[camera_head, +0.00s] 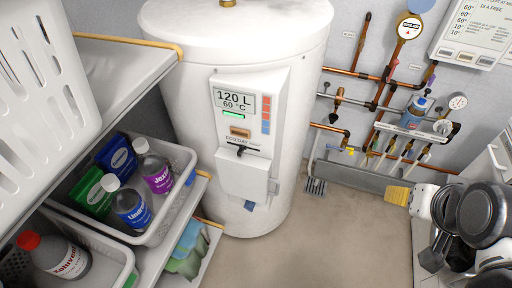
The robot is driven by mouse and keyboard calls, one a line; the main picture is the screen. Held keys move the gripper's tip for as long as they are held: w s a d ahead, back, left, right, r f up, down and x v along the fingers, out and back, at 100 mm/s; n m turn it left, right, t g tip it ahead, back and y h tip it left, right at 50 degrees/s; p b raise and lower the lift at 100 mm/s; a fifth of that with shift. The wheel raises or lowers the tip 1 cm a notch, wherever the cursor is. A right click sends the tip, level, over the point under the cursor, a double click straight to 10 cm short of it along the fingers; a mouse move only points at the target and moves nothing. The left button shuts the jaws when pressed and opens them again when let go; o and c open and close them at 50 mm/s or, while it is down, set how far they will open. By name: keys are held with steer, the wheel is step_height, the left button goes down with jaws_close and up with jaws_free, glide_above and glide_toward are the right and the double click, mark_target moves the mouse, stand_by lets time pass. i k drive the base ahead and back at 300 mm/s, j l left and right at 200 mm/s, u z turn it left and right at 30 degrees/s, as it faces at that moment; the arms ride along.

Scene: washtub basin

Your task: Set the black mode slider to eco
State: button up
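The white water heater (185,85) stands upright at the centre back. Its front panel (213,105) carries a display reading 120 L and 60 °C. A small green light shows below the display. Under an orange-brown button (240,132) is a small line of mode lettering that seems to begin with ECO. The black mode slider (240,152) is a small dark knob just below that lettering, above a white box-like cover. It looks near the middle of the lettering, but the exact setting is too small to tell.
At left, a shelf (125,55) and grey bins (180,160) hold several bottles and packets. Copper pipes (350,73) with gauges line the back wall. The floor (320,235) in front of the heater is clear.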

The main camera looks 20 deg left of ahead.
mark_target(242, 147)
steer(key=u, duration=1.4)
steer(key=k+j+z, duration=0.1)
steer(key=z, duration=0.3)
steer(key=k+z, duration=0.55)
steer(key=z, duration=0.3)
